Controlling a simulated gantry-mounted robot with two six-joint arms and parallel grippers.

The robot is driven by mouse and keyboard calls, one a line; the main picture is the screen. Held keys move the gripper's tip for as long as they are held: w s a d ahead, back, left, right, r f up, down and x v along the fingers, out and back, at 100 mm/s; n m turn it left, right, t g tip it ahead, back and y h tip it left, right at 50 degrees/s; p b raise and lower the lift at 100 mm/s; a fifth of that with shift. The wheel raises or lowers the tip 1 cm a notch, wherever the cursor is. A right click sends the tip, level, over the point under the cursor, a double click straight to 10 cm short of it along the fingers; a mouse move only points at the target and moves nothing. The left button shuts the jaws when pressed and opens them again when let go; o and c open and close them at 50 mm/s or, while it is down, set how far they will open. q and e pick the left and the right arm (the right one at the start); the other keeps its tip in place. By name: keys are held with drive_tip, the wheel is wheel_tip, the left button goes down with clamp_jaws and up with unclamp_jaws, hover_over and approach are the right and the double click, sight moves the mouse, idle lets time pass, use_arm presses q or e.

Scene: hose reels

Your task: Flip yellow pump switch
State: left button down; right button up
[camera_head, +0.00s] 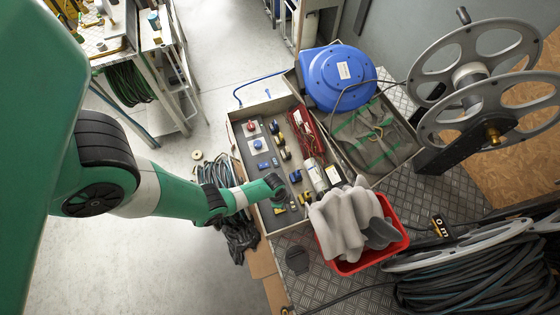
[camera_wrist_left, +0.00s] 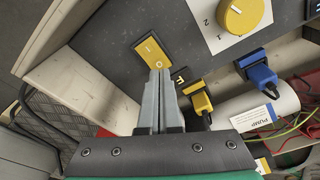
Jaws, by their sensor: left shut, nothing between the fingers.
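The yellow rocker switch (camera_wrist_left: 152,50) sits in a dark frame on the grey panel in the left wrist view, with a small round mark at its lower end. My left gripper (camera_wrist_left: 158,76) is shut and empty. Its fingertips overlap the lower edge of the switch in this view; I cannot tell whether they touch it. In the head view my left gripper (camera_head: 277,190) reaches over the lower part of the panel box, and the wrist hides its fingertips and part of the panel. My right gripper is not in view.
Beside the switch are a yellow plug (camera_wrist_left: 199,97), a blue plug (camera_wrist_left: 262,76) and a yellow dial (camera_wrist_left: 243,16). A "PUMP" tag (camera_wrist_left: 253,118) lies nearby. A red bin (camera_head: 378,250) with grey gloves stands right of the box, and a blue reel (camera_head: 333,78) behind.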

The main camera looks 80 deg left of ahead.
use_arm(q)
drive_tip(key=shift+f+b, duration=0.85)
drive_tip(key=shift+f, duration=0.05)
idle(0.3)
wheel_tip(320, 180, up, 7)
drive_tip(key=p, duration=0.7)
idle(0.4)
